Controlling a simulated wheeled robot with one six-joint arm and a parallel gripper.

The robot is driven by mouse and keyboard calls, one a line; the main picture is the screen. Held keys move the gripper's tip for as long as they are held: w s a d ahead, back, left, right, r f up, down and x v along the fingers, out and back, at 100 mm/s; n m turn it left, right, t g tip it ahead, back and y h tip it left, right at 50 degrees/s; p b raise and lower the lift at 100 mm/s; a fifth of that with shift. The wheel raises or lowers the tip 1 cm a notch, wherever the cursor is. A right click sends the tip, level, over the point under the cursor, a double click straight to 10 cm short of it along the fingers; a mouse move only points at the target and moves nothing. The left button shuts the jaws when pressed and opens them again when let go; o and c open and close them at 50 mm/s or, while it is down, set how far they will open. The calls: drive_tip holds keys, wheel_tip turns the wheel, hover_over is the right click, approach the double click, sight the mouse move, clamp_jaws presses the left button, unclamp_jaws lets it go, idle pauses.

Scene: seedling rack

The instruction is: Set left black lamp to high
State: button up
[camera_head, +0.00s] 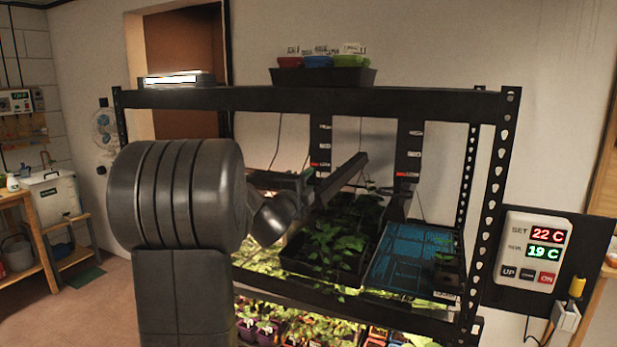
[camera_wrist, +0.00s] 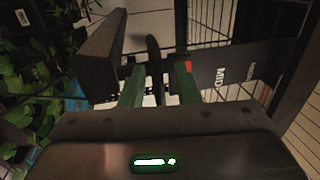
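In the head view, two black upright plates with small white labels and a red mark each hang in the rack: the left plate (camera_head: 320,147) and the right plate (camera_head: 408,150). A dark slanted bar (camera_head: 347,174) shows beside the left plate; I cannot tell whether it is a lamp. A plate labelled MID (camera_wrist: 236,76) is right, with a red mark by the right finger.
Seedling trays (camera_head: 322,250) and a blue tray (camera_head: 410,258) stand on the rack's shelf. Leaves (camera_wrist: 30,100) show at the left in the wrist view. The rack's top beam (camera_head: 300,98) runs above. A control panel (camera_head: 532,250) is at the right.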

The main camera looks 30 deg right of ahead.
drive_tip(key=shift+w+d, duration=0.25)
drive_tip(key=shift+d, duration=0.05)
drive_tip(key=shift+c, duration=0.4)
clamp_jaws()
wheel_tip(320, 180, up, 11)
drive_tip(key=p, duration=0.6)
drive_tip(key=shift+r, duration=0.1)
drive_tip(key=shift+o, duration=0.4)
unclamp_jaws()
drive_tip(key=shift+f, duration=0.2)
